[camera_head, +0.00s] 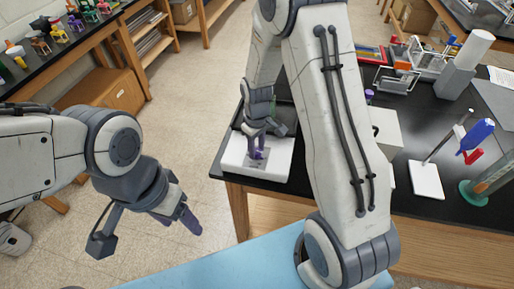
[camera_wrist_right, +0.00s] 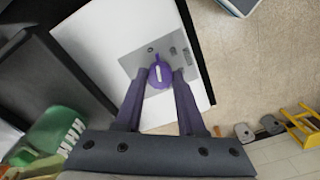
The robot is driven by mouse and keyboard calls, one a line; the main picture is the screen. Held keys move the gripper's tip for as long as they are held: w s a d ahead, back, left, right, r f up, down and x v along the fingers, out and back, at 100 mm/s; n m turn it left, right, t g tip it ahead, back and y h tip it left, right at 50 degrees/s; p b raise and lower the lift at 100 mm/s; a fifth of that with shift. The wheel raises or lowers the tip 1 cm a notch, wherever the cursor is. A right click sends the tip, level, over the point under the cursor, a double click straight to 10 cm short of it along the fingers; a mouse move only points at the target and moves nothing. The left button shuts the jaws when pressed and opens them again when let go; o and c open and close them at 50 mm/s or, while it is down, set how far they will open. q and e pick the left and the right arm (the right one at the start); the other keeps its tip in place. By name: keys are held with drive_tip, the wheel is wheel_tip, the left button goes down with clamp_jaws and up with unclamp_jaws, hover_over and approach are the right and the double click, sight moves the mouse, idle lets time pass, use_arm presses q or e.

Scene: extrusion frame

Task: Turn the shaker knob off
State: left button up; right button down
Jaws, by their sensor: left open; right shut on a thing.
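The shaker (camera_head: 228,157) is a white box at the left end of the black bench, with a dark top behind its front. In the right wrist view its white front (camera_wrist_right: 95,38) carries a grey panel with a round purple knob (camera_wrist_right: 160,74) marked by a white line. My right gripper (camera_head: 257,152) reaches down to this panel, and its purple fingers (camera_wrist_right: 158,78) are shut on the knob, one on each side. In the head view the fingers mostly hide the knob. My left gripper (camera_head: 146,228) is open and empty over the floor at left.
A beige box (camera_head: 385,128) stands on the bench behind my right arm. A white-based stand (camera_head: 426,180) and a blue-and-red item on a green base (camera_head: 475,190) are further right. A green labelled object (camera_wrist_right: 55,130) is near the shaker.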

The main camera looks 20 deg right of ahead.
sight(257, 151)
drive_tip(key=shift+n, duration=1.5)
drive_tip(key=c, duration=0.5)
unclamp_jaws()
drive_tip(key=shift+r, duration=0.15)
wheel_tip(257, 151, up, 10)
drive_tip(key=b, duration=0.2)
drive_tip(key=shift+r, duration=0.15)
